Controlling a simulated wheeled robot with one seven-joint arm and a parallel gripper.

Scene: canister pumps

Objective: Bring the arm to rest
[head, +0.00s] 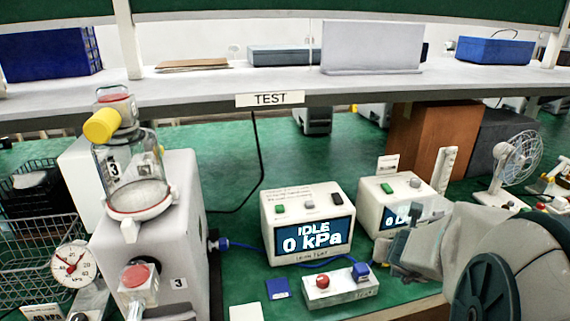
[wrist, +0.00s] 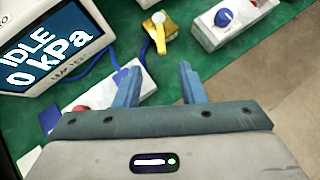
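My arm comes in from the right in the head view, with my gripper (head: 392,258) over the bench in front of the second display box. In the wrist view my gripper (wrist: 160,72) has its two blue fingers apart, with only green bench top seen between them. It holds nothing. Part of the bench behind my arm is hidden in the head view.
A tester (head: 306,223) reading "IDLE 0 kPa" stands left of my gripper. A white control box (head: 340,291) with a red button and blue knob lies close by. A canister pump (head: 160,235) stands further left. The shelf (head: 200,97) runs above; a fan (head: 518,155) stands right.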

